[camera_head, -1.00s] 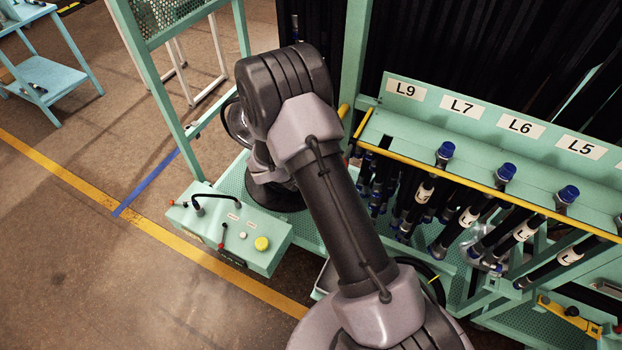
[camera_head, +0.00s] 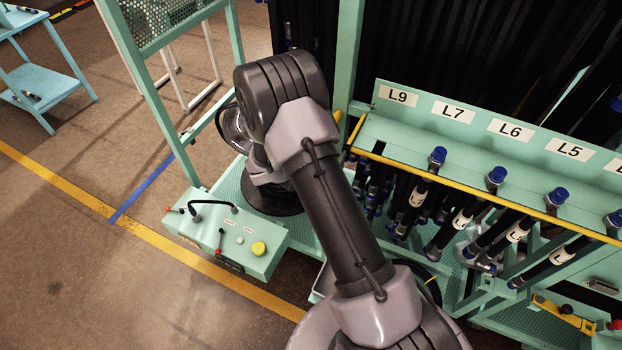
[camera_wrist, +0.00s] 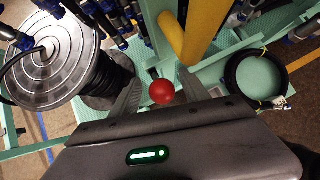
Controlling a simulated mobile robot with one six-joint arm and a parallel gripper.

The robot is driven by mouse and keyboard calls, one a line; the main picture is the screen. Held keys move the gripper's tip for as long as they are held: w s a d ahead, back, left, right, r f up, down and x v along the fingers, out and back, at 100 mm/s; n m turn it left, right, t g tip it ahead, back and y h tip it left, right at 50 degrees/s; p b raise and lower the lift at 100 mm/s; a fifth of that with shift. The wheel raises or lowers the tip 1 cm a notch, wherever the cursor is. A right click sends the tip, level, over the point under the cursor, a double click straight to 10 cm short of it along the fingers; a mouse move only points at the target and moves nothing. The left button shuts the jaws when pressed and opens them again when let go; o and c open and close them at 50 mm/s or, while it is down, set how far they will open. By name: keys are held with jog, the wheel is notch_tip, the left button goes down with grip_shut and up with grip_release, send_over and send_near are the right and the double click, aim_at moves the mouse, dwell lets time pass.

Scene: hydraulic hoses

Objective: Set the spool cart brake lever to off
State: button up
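A red ball knob (camera_wrist: 162,92) shows in the wrist view, between the two fingers of my gripper (camera_wrist: 159,80). The fingers stand apart, with room visible on both sides of the knob. I cannot tell whether either finger touches it. The stem under the knob is hidden, so its lever position does not show. A spool with a ribbed metal disc (camera_wrist: 50,68) and dark hose is at the left of the wrist view. In the head view my arm hides the gripper and the knob.
A yellow bar (camera_wrist: 207,25) stands close beyond the knob. A coiled black hose (camera_wrist: 256,75) lies at right. In the head view, a green control box (camera_head: 228,250) stands left of my arm, and a labelled hose rack (camera_head: 470,135) stands right. Open floor (camera_head: 80,270) is at left.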

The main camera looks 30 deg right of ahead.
jog(key=shift+a+r, duration=0.1)
jog(key=shift+a, duration=0.05)
jog(key=p+v, duration=0.3)
jog(key=v, duration=1.4)
jog(key=shift+s+r, duration=0.1)
jog(key=shift+r, duration=0.05)
jog(key=s+r+m+y+b, duration=0.45)
jog(key=s+m+b, duration=0.65)
jog(key=s+m, duration=0.3)
jog(key=s+a+r+m+t+y+b, duration=0.1)
jog(key=s+a+m+t+y+b, duration=0.2)
jog(key=m, duration=1)
jog(key=s+a+y+b, duration=0.1)
jog(key=s+a+b, duration=0.2)
jog(key=s+a, duration=0.1)
jog(key=shift+s+y+b, duration=0.3)
jog(key=shift+s+y, duration=0.05)
jog(key=shift+s, duration=0.55)
